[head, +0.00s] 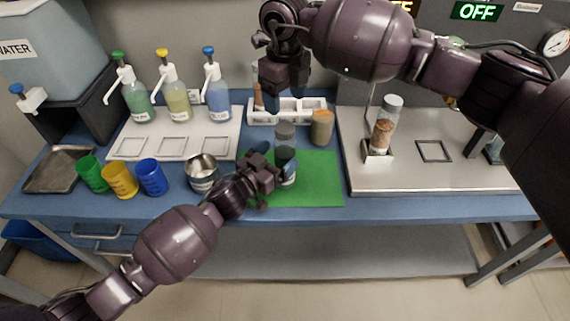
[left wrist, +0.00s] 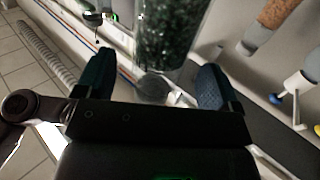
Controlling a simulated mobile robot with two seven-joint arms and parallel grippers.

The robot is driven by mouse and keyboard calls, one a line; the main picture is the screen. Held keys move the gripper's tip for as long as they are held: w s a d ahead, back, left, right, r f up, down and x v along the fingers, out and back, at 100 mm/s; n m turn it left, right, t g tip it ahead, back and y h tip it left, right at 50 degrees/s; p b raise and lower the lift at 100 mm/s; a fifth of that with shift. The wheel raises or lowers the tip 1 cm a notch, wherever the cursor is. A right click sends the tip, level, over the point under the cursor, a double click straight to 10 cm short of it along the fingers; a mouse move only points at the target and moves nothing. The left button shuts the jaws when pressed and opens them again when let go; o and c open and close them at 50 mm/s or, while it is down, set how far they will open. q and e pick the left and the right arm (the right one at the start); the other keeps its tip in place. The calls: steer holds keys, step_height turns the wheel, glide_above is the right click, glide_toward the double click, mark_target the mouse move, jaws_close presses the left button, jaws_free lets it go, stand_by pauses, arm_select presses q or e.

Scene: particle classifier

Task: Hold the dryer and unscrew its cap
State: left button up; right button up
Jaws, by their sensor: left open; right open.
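The dryer appears to be the clear jar with a grey cap (head: 285,134) and dark contents, upright on the green mat (head: 320,185). My left gripper (head: 275,174) is open at the jar's lower front side and partly covers it. In the left wrist view, the jar (left wrist: 170,35) with dark green grains shows between the two open fingers (left wrist: 155,85); I cannot tell whether they touch it. My right gripper (head: 282,88) is open and empty above the white rack, up and behind the jar's cap.
A brown-filled jar (head: 321,130) stands close right of the dryer. A white rack (head: 290,110) is behind. A metal cup (head: 202,172) and coloured cups (head: 121,180) are left. A bottle of brown grains (head: 384,135) stands on the steel plate (head: 440,180). The mat's right part is clear.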

arm_select(q)
steer(key=shift+x, duration=1.4)
